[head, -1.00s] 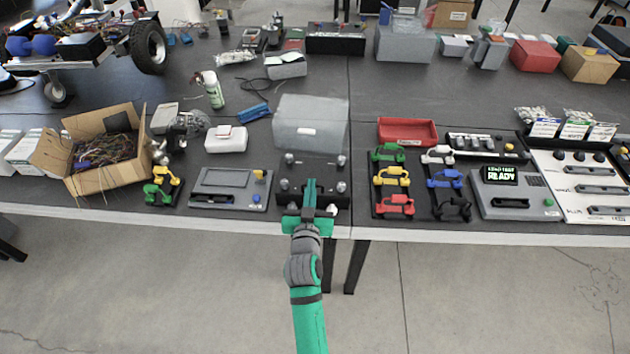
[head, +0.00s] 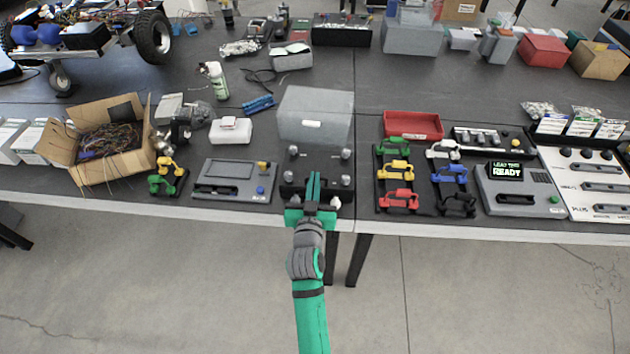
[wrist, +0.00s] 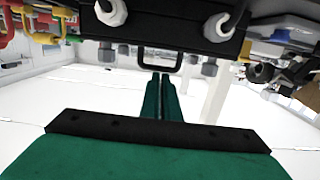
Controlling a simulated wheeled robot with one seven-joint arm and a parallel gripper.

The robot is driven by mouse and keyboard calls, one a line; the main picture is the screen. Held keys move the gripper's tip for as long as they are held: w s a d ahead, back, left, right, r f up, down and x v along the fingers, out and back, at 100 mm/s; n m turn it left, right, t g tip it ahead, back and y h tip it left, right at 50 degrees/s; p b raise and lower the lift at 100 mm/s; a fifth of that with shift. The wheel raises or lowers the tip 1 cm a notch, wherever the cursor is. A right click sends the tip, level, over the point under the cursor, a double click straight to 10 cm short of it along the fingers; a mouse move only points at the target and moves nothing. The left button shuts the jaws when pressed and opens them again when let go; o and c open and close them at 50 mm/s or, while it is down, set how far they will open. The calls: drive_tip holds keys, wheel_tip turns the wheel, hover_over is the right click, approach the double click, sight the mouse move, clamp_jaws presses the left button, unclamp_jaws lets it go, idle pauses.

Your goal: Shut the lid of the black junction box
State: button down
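The black junction box (head: 292,186) stands at the front edge of the table, with bolts or knobs at its corners. A translucent grey lid (head: 316,105) with a white label stands raised at its back, so the box is open. My green gripper (head: 313,174) reaches over the front of the box. In the wrist view its fingers (wrist: 161,76) are together with only a thin gap. A black handle loop (wrist: 146,56) is right at the fingertips; I cannot tell whether they touch it. The lid cannot be made out in the wrist view.
A grey panel device (head: 235,191) lies left of the box. Right are coloured clamp-like parts (head: 396,171) on black strips and a red tray (head: 413,124). A white case (head: 230,130) and a blue tool (head: 258,103) lie behind left. The table behind the lid has some free room.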

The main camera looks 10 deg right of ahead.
drive_tip(key=f+v, duration=0.2)
drive_tip(key=v, duration=0.7)
drive_tip(key=shift+s, duration=0.2)
drive_tip(key=shift+f, duration=0.15)
drive_tip(key=s+a+f+n+y, duration=0.1)
drive_tip(key=s+a+f+y, duration=0.15)
drive_tip(key=s, duration=0.55)
drive_tip(key=s+a+f+n+y, duration=0.15)
drive_tip(key=s+f, duration=0.25)
drive_tip(key=s, duration=0.5)
drive_tip(key=s+a+r, duration=0.1)
drive_tip(key=s+r, duration=0.1)
drive_tip(key=s, duration=0.7)
drive_tip(key=s+a+r+g, duration=0.1)
drive_tip(key=s+r, duration=0.2)
drive_tip(key=s, duration=0.6)
